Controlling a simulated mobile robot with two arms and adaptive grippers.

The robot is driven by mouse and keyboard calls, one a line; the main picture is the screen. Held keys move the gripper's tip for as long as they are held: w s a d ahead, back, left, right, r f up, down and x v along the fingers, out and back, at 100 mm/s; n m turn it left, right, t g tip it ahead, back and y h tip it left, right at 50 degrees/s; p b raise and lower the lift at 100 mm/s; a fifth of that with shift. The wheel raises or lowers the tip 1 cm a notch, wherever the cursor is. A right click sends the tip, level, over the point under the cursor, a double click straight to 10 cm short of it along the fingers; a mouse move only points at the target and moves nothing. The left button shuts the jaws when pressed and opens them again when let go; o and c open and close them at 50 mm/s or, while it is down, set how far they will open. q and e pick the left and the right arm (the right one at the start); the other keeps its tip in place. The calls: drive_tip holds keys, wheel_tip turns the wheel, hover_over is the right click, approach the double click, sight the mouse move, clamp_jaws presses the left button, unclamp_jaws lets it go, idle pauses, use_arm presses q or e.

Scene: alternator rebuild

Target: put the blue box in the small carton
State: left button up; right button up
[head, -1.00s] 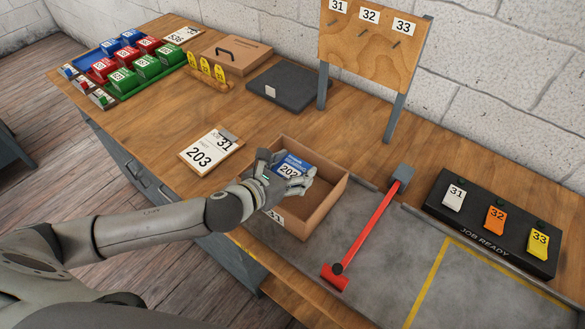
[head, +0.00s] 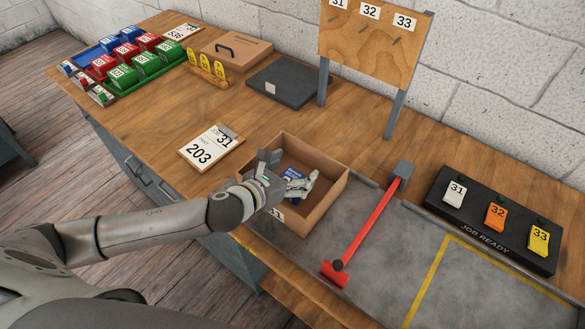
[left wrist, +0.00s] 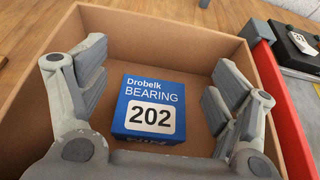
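The blue box (head: 292,174), labelled "Drobelk BEARING 202", lies label up inside the small open carton (head: 327,204). In the left wrist view the blue box (left wrist: 150,108) appears to rest on the carton's floor, with the carton's wall (left wrist: 165,30) behind it. My left gripper (head: 285,173) reaches into the carton from the left. Its fingers are spread on either side of the box, with gaps between them and the box, so it is open and empty. My right gripper is out of view.
A clipboard (head: 212,147) reading "31" and "203" lies left of the carton. Coloured boxes fill bins (head: 165,72) at the far left. A pegboard (head: 372,45) stands behind.

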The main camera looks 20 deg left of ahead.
use_arm(q)
drive_tip(key=shift+r, duration=0.1)
drive_tip(key=shift+r, duration=0.35)
drive_tip(key=shift+s+r, duration=0.15)
drive_tip(key=shift+r, duration=0.1)
drive_tip(key=b+v, duration=0.1)
drive_tip(key=v, duration=1)
drive_tip(key=shift+s+r+b, duration=0.2)
drive_tip(key=shift+s+b, duration=0.1)
drive_tip(key=shift+b, duration=0.1)
drive_tip(key=shift+a, duration=0.15)
